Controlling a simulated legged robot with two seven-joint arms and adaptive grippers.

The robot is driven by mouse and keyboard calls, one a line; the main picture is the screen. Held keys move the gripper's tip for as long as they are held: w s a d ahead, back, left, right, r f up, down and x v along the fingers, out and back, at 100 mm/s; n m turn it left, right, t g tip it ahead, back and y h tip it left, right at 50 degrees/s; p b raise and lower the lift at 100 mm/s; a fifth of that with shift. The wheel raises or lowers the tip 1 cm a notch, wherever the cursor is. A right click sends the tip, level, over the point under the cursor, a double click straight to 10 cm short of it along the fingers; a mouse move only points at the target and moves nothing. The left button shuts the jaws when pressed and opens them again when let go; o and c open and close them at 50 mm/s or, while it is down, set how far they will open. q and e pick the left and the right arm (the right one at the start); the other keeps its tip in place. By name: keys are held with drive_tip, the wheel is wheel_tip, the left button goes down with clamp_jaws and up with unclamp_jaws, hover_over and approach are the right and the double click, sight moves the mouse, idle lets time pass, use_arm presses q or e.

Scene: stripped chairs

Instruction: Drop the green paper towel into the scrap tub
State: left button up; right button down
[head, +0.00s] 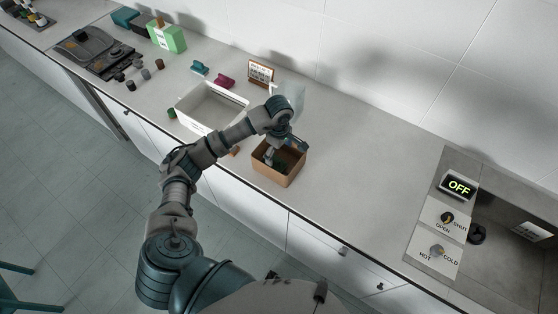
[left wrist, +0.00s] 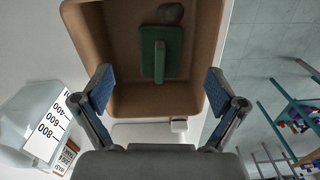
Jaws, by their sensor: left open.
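A brown open tub (head: 290,181) stands near the counter's front edge; the left wrist view shows its rim (left wrist: 77,38). I take it as the scrap tub, though no label shows. My left gripper (head: 284,150) is over its opening, fingers spread and empty. In the left wrist view, a flat green piece with a raised ridge (left wrist: 160,55) lies inside the tub, apart from the fingers. A greyish rounded lump (left wrist: 171,12) lies beside it. A small green lump (head: 171,113) sits left of the white basin. I cannot tell which green thing is the paper towel.
A white open basin (head: 203,121) stands left of the brown tub. A clear measuring jug (left wrist: 32,115) and a small sign (head: 261,73) are near it. Teal (head: 199,68) and magenta (head: 224,81) pieces lie behind. Counter to the right is clear up to the control panel (head: 436,240).

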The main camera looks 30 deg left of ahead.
use_arm(q)
wheel_tip(320, 180, up, 11)
idle(0.3)
drive_tip(key=shift+w+a, duration=0.1)
